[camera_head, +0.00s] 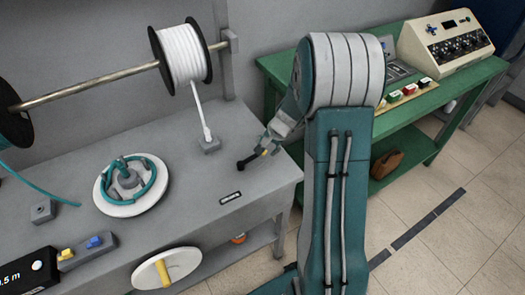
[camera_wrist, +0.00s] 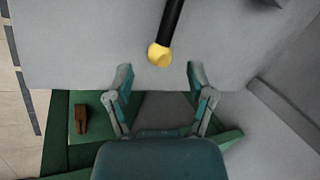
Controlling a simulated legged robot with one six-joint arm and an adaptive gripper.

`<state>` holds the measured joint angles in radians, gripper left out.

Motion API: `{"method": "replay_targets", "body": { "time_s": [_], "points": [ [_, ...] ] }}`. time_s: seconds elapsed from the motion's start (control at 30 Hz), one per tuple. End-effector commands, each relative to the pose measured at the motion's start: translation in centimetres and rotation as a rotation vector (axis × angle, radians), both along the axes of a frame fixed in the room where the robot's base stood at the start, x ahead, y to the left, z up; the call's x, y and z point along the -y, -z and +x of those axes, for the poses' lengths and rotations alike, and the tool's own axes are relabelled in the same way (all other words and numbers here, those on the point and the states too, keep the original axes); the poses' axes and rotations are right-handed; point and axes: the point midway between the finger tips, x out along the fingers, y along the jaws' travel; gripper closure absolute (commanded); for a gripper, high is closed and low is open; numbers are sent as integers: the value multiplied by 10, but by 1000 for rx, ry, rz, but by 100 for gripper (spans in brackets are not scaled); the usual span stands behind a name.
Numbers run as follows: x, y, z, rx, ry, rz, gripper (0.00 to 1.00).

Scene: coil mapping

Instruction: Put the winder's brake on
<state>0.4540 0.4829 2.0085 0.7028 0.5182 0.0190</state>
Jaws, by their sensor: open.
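A black lever with a yellow knob, which looks like the brake lever, is at the right end of the grey bench (camera_head: 226,168). In the wrist view the black lever (camera_wrist: 171,22) runs down from the top edge to its yellow knob (camera_wrist: 158,55). My gripper (camera_wrist: 160,72) is open, with the knob just beyond and between its two fingertips, not gripped. In the head view my gripper (camera_head: 270,143) is small and partly behind my arm. The winder's round white plate (camera_head: 128,206) carries a teal coil. A white handwheel (camera_head: 150,272) with a yellow grip is on the bench front.
A white spool (camera_head: 182,55) hangs on a rod above the bench, its white strand reaching a small block (camera_head: 209,145). A green table (camera_head: 440,125) with a control box (camera_head: 446,42) stands at right.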

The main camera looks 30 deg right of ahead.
Motion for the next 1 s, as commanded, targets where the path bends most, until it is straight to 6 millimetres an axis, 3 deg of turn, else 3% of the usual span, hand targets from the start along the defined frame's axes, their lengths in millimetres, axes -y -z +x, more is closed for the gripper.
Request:
{"method": "replay_targets", "body": {
  "time_s": [0.23, 0.6, 0.63, 0.77, 1.0],
  "points": [
    [-7, 33, 12, -1, 0, 0, 31],
    [-8, 39, 14, 0, 0, -1, 31],
    [-8, 39, 14, 0, 0, -1, 40],
    [-8, 39, 14, 0, 0, -1, 98],
    [-8, 39, 15, 0, 0, -1, 100]
  ]
}}
